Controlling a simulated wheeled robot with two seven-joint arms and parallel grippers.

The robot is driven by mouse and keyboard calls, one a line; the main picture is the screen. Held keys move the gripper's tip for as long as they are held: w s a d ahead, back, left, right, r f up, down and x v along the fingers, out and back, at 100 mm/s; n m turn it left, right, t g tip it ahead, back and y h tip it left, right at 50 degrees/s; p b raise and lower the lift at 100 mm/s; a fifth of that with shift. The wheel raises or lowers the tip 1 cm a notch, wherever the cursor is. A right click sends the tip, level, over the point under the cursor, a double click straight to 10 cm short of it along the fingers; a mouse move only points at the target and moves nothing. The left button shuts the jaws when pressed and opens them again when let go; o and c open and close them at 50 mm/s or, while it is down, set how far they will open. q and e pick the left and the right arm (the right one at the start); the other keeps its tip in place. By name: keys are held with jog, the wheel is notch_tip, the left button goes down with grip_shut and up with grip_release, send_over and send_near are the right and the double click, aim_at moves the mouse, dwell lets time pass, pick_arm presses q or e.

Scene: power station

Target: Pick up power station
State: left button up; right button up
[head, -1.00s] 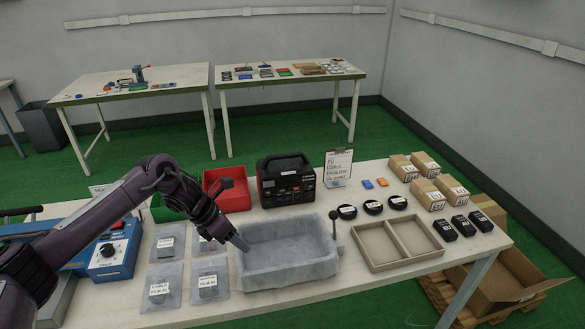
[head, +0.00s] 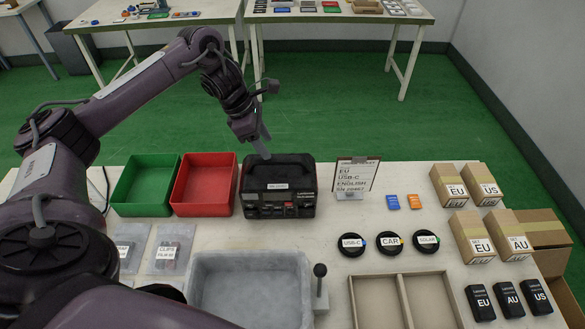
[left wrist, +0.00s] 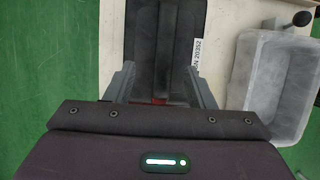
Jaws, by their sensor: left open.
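The power station (head: 278,187) is a black box with a top handle and a white label, upright on the table beside the red bin. My left gripper (head: 262,145) is open, pointing down at the top of the power station from behind. In the left wrist view the power station (left wrist: 165,30) lies between the two grey fingers of my left gripper (left wrist: 163,80), one finger on each side of its dark top. I cannot tell whether the fingers touch it. My right gripper is not in view.
A red bin (head: 204,185) and a green bin (head: 146,186) stand left of the power station. A sign (head: 352,178) stands to its right. A grey tray (head: 250,260) with a lever (head: 320,290) lies in front. Boxes, adapters and round pucks fill the right side.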

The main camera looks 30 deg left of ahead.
aim_at(277, 159)
pick_arm(q)
jog(key=shift+x, duration=0.75)
jog(key=shift+s+d+f+p, duration=0.15)
jog(key=shift+d+f+p, duration=0.15)
jog(key=shift+p, duration=0.15)
jog(key=p+x, duration=0.1)
jog(key=x, duration=0.1)
jog(key=p+x, duration=0.1)
jog(key=x, duration=0.1)
jog(key=shift+d+f, duration=0.2)
jog(key=shift+d, duration=0.1)
jog(key=shift+w+f, duration=0.25)
jog(key=shift+f, duration=0.05)
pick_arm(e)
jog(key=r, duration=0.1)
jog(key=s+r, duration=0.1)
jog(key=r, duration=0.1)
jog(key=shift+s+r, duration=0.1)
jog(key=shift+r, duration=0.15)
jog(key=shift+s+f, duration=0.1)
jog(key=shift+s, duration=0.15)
pick_arm(q)
jog(key=shift+f, duration=0.15)
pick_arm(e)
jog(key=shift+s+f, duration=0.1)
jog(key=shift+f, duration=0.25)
pick_arm(q)
jog(key=shift+c, duration=0.4)
grip_shut()
